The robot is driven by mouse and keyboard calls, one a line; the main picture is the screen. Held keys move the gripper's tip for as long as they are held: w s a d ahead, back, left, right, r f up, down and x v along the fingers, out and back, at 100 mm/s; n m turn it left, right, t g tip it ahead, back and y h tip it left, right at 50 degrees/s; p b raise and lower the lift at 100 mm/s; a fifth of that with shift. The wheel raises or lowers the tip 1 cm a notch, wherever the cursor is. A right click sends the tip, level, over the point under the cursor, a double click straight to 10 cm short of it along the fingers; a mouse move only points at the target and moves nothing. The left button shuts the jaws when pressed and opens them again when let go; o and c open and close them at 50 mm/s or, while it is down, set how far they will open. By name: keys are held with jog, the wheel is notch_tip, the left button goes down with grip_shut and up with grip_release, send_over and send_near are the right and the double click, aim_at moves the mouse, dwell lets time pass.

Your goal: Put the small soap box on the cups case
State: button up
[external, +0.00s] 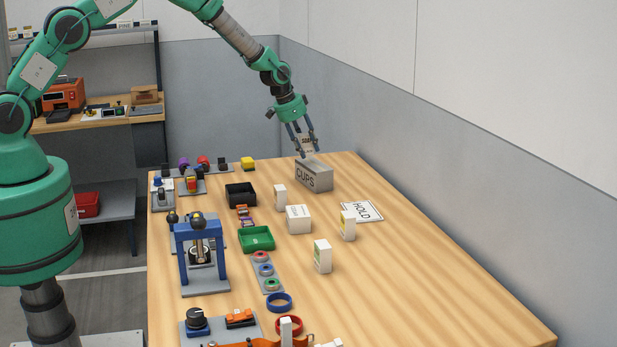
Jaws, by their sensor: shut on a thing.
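The cups case (314,177) is a grey box marked CUPS, standing at the far end of the wooden table. My gripper (306,148) points down just above it, shut on a small light box (308,144) with dark print, which I take as the small soap box. The small box is at or just above the top of the case; I cannot tell whether they touch. The fingers partly cover the small box.
A HOLD card (362,211) and several white boxes (299,219) stand or lie in front of the case. A black tray (241,195), a green tray (257,239) and a blue press (201,252) are to the left. The table's right side is clear.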

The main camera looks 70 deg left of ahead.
aim_at(306, 154)
jog(key=shift+f, duration=1.7)
jog(key=shift+f, duration=0.2)
jog(key=o, duration=1.3)
jog(key=shift+r, duration=0.15)
jog(key=shift+r, duration=0.2)
jog(key=shift+v, duration=5.9)
jog(key=shift+s, duration=0.15)
